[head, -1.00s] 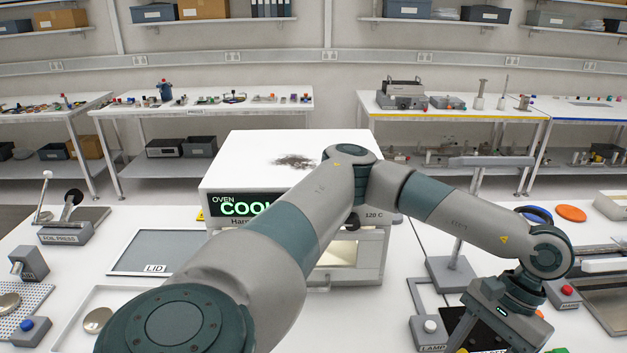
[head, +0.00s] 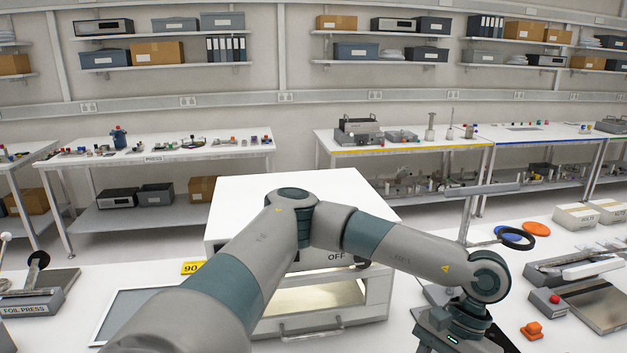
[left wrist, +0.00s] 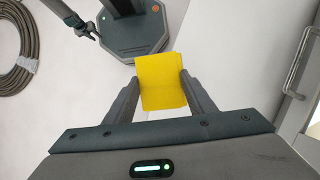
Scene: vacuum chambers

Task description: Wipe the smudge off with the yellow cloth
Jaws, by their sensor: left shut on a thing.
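The yellow cloth (left wrist: 162,82) is pinched between the two fingers of my left gripper (left wrist: 161,90) in the left wrist view, hanging over pale floor. In the head view my left arm crosses in front of the white oven (head: 340,190), and its gripper end (head: 455,325) is at the lower right, to the right of the oven; the fingers and cloth are not visible there. The smudge does not show now; my elbow covers the middle of the oven's top, and the visible parts of the top look clean.
A lamp stand (head: 468,205) rises close beside my left wrist. Right of it lie an orange disc (head: 536,229) and a red-button box (head: 550,301). A foil press (head: 35,290) is at left. A coiled hose (left wrist: 18,50) lies on the floor in the wrist view.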

